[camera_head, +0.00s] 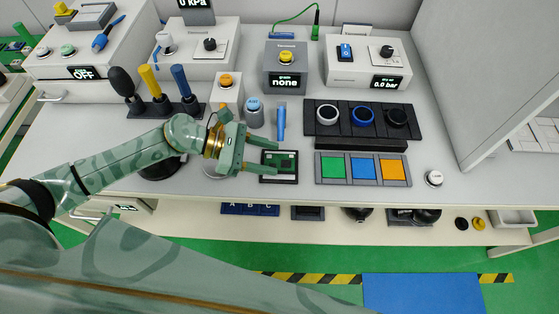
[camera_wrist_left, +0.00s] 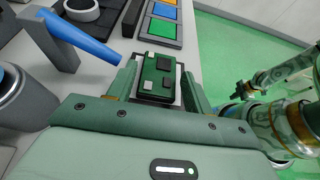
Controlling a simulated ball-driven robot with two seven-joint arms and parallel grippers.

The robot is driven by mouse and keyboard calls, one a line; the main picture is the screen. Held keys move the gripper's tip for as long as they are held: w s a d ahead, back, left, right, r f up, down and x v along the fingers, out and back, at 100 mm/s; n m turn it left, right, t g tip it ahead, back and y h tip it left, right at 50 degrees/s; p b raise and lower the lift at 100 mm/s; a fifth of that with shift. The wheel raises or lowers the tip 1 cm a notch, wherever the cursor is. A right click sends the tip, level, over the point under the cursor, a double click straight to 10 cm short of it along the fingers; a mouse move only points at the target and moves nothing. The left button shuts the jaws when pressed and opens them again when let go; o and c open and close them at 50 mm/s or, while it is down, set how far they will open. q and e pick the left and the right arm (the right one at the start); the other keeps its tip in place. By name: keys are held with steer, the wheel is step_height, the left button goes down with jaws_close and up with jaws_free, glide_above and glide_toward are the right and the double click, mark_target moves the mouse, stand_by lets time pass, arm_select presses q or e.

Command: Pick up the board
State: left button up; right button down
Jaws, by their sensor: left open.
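The board (camera_head: 281,163) is a small green circuit board with dark and light chips. It lies in a dark-framed holder near the front edge of the table. My left gripper (camera_head: 259,156) is open at the left side of the board, its fingers pointing right. In the left wrist view, the board (camera_wrist_left: 157,78) shows between the two open fingers (camera_wrist_left: 158,86), with a gap visible on both sides. Whether a finger touches it I cannot tell. Part of my other arm shows at the right of that view; its jaws are not clear.
A blue-handled tool (camera_head: 281,122) stands just behind the board. A grey knob (camera_head: 254,113) and a white box with an orange button (camera_head: 227,91) stand behind the gripper. A green, blue and orange panel (camera_head: 363,185) lies just right. A lower shelf (camera_head: 330,221) is below the front edge.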

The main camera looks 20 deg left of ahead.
mark_target(289, 162)
arm_select(q)
steer(key=x, duration=0.3)
steer(key=shift+d+f, duration=0.15)
steer(key=shift+d, duration=0.05)
steer(key=c, duration=0.7)
